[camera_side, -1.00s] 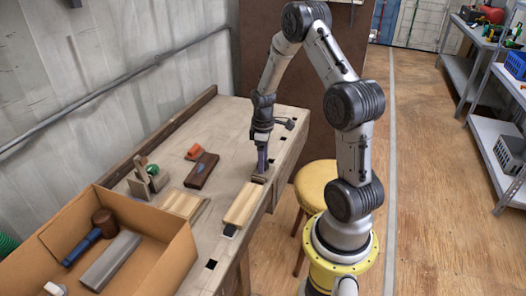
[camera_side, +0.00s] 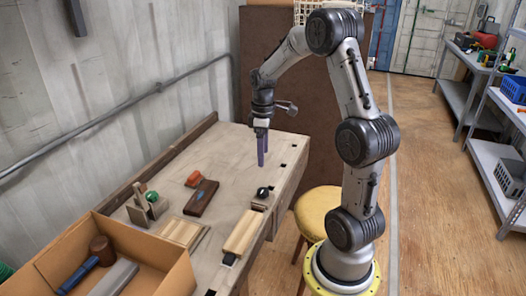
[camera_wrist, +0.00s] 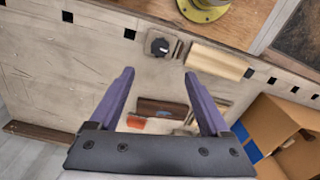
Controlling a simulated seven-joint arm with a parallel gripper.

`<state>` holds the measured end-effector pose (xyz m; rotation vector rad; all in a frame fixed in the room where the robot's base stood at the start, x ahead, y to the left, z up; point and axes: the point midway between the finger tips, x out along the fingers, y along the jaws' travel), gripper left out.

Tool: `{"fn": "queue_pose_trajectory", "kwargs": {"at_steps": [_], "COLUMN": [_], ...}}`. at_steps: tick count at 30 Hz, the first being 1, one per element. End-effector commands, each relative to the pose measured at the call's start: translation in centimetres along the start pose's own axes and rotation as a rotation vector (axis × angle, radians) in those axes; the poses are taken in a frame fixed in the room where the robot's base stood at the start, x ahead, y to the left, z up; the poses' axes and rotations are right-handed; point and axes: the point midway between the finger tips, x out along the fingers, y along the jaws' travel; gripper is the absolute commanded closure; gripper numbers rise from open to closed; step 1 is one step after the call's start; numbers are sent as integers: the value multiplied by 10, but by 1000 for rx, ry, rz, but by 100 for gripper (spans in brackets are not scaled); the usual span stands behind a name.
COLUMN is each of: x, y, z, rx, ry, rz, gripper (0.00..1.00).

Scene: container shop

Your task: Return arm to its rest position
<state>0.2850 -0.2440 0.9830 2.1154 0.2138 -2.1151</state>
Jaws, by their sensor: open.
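My gripper (camera_side: 262,158) is raised above the far part of the wooden workbench (camera_side: 232,165), its purple fingers pointing down. In the wrist view my gripper (camera_wrist: 159,73) has its fingers well apart with nothing between them. A small dark round-topped object (camera_side: 262,192) stands on the bench near its right edge, below and apart from the fingers. It also shows in the wrist view (camera_wrist: 160,47) beyond the fingertips.
A light wooden block (camera_side: 241,233), a dark brown wooden piece (camera_side: 201,198) and an orange item (camera_side: 194,179) lie on the bench. A cardboard box (camera_side: 160,272) with tools stands at the near end. A yellow stool (camera_side: 317,206) is beside the bench.

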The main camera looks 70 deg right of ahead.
Motion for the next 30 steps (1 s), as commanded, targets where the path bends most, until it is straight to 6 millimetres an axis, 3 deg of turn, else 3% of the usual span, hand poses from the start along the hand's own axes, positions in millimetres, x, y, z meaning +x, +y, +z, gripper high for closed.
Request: {"fn": "queue_pose_trajectory", "kwargs": {"at_steps": [13, 16, 19, 23, 27, 30], "x": [-1, -24, -61, -105, -134, -143], "y": [-4, -18, -52, -114, -176, -213], "z": [-6, -25, -42, -44, -25, -1], "rx": [-18, -80, -178, -265, -277, -248], "ry": [3, 42, 104, 200, 313, 391], "rz": [4, 50, 111, 175, 204, 199], "gripper": [19, 19, 19, 19, 19, 19]}}
